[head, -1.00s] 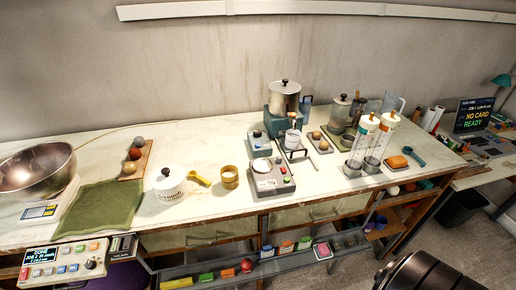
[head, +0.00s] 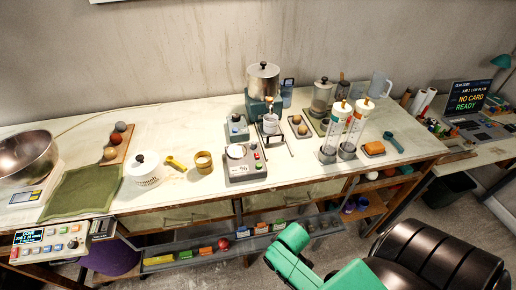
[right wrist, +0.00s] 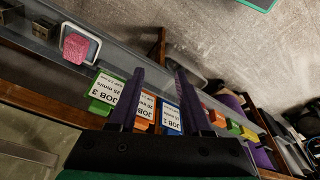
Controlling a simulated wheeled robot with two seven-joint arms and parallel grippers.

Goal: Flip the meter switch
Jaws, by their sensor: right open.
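No part labelled as a meter switch can be read. Two small units on the bench could carry it: a grey box with a white dish and red and green buttons (head: 244,170), and a smaller grey box with a teal top (head: 237,131) behind it. Any lever is too small to make out. My right gripper (right wrist: 160,72) is open, its two purple fingers apart and empty. In the right wrist view it is over the low shelf of coloured job cards, away from both boxes. My left gripper is not in view.
A grey rail shelf (head: 190,257) with coloured blocks runs below the bench front. A steel pot on a teal stand (head: 263,80), tall clear tubes (head: 333,130) and a white lidded pot (head: 144,172) stand on the bench. A control panel (head: 62,240) hangs at front left.

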